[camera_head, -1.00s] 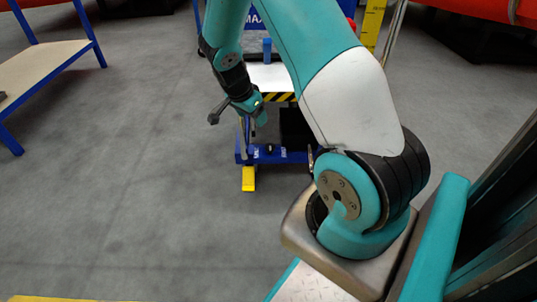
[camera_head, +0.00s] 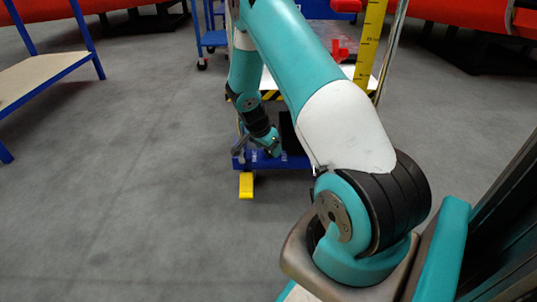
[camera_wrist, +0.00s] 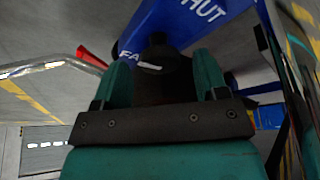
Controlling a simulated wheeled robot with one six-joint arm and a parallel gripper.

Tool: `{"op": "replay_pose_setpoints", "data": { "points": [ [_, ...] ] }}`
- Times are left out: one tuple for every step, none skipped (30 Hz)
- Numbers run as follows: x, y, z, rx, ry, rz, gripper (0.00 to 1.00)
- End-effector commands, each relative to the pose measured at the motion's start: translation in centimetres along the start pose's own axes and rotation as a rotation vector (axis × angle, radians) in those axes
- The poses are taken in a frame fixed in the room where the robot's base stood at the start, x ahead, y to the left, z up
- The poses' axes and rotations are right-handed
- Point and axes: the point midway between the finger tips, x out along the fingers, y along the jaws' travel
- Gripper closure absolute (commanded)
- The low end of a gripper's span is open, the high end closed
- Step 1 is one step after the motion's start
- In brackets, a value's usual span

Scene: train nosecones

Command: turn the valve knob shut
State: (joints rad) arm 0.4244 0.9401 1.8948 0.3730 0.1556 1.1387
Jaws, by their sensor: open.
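The valve knob (camera_wrist: 157,78) is dark, with a white mark on it, and shows between my gripper's fingers in the wrist view. It stands in front of a blue panel (camera_wrist: 165,22) with white lettering; "HUT" and "FA" can be read. My gripper (camera_wrist: 161,64) is open, its two teal fingers on either side of the knob. I cannot tell whether they touch it. In the head view my gripper (camera_head: 271,149) is down at the low blue panel (camera_head: 294,162) and hides the knob there.
A yellow foot (camera_head: 246,186) sticks out below the blue panel. A yellow upright scale (camera_head: 371,45) and a metal post stand behind my arm. A bench with blue legs (camera_head: 45,75) is at the left. The grey floor between is clear.

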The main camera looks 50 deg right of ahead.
Motion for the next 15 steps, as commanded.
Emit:
{"op": "replay_pose_setpoints", "data": {
  "points": [
    [0.59,-0.01,0.06,0.001,0.000,0.000,0.33],
    [0.71,-0.01,0.04,0.000,0.000,0.000,0.33],
    [0.82,-0.01,0.01,0.000,0.000,0.000,0.33],
    [0.87,-0.01,-0.01,0.000,0.000,-0.001,0.33],
    [0.90,-0.01,-0.02,0.000,0.000,-0.001,0.33],
    [0.90,-0.01,-0.04,0.000,0.000,-0.001,0.33],
    [0.90,-0.01,-0.04,0.000,0.000,-0.001,0.33],
    [0.88,0.00,-0.05,0.000,0.000,0.000,0.33],
    [0.86,0.00,-0.06,0.000,0.000,0.000,0.33],
    [0.86,0.00,-0.06,0.000,0.000,0.000,0.33],
    [0.86,0.00,-0.06,0.000,0.000,0.000,0.33],
    [0.85,0.00,-0.05,0.000,0.000,0.000,0.33],
    [0.85,0.01,-0.05,0.000,0.000,0.000,0.40],
    [0.85,0.01,-0.05,0.000,0.000,0.000,0.47],
    [0.85,0.01,-0.05,0.000,0.000,0.000,0.56]
  ]
}}
